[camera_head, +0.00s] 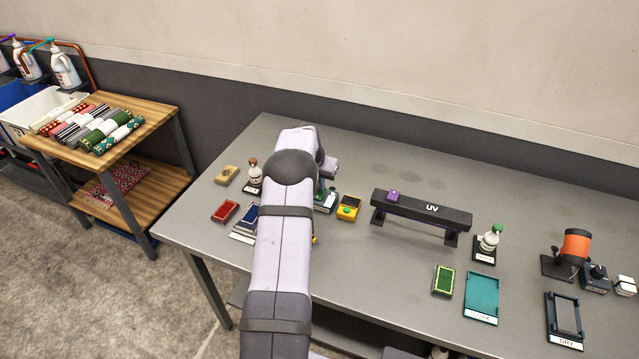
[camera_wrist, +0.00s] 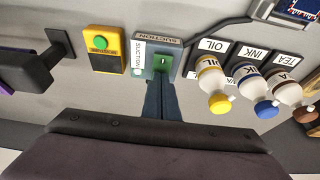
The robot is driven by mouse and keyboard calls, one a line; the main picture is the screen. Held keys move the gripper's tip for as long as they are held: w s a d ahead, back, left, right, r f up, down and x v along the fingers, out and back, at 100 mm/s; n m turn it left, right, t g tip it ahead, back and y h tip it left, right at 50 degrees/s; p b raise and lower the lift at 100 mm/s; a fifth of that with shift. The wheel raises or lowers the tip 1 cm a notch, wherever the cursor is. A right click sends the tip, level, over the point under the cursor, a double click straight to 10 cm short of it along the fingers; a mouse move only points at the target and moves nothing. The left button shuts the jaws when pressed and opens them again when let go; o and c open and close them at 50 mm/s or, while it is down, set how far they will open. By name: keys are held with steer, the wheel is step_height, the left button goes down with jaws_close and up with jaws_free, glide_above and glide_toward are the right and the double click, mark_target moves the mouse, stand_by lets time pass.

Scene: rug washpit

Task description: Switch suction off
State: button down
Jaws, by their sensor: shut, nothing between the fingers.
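In the head view the suction box (camera_head: 328,200) is partly hidden by my arm. My gripper (camera_wrist: 161,84) is shut and empty, its dark fingertips right at the lower edge of the box's green face. I cannot tell whether they touch the switch, or which way the switch is set.
A yellow box with a green button (camera_wrist: 105,45) stands just left of the suction box in the wrist view. Bottles on OIL (camera_wrist: 211,84), INK (camera_wrist: 256,88) and TEA (camera_wrist: 287,90) stands are close on the right. The UV bar (camera_head: 420,208) spans the table's middle.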

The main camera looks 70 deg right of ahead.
steer(key=shift+d+f+b, duration=0.15)
steer(key=shift+f+b, duration=0.35)
steer(key=shift+b, duration=0.2)
steer(key=shift+r, duration=0.3)
steer(key=shift+f, duration=0.1)
steer(key=shift+a+f, duration=0.1)
steer(key=shift+a, duration=0.85)
